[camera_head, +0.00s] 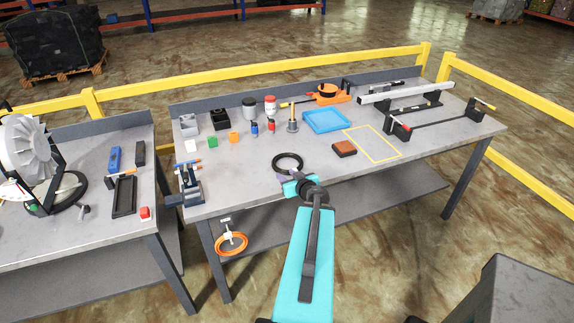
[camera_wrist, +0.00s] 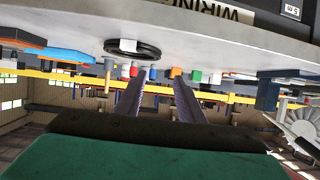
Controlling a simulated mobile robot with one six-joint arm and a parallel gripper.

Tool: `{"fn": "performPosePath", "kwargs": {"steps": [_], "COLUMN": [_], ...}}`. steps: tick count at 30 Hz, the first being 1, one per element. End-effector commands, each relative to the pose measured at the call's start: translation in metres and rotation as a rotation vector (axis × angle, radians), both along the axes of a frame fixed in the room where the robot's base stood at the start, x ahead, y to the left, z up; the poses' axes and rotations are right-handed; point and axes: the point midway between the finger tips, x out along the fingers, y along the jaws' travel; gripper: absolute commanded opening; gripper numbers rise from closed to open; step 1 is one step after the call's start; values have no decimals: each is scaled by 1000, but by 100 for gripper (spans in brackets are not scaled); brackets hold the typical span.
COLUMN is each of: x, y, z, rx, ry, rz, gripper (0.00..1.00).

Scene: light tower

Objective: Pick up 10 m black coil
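The black coil (camera_head: 287,154) lies flat as a ring on the right-hand workbench (camera_head: 240,180), close to its front edge. My gripper (camera_head: 298,184) is at that front edge, just nearer than the coil; its fingers are hard to make out in the head view. The wrist view is upside down. There the black coil (camera_wrist: 148,52) shows with a white tag, beyond my fingers (camera_wrist: 157,88). The fingers are spread apart with nothing between them, and the coil is not between them. No length marking is readable on the coil.
A vise (camera_head: 189,185) stands at the bench's left corner. The bench around the coil is mostly clear.

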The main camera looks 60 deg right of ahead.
Motion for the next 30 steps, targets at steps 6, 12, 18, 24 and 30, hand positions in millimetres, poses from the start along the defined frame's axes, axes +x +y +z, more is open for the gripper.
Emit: {"fn": "performPosePath", "kwargs": {"steps": [6,12,18,24,30], "x": [-6,-5,-2,1,4], "y": [-6,-11,-14,-16,-19], "z": [-1,-4,-7,-9,-10], "rx": [0,-1,0,-1,-1], "ry": [0,-1,-1,-1,-1], "rz": [-11,-13,-13,-13,-13], "gripper": [35,35,35,35,35]}}
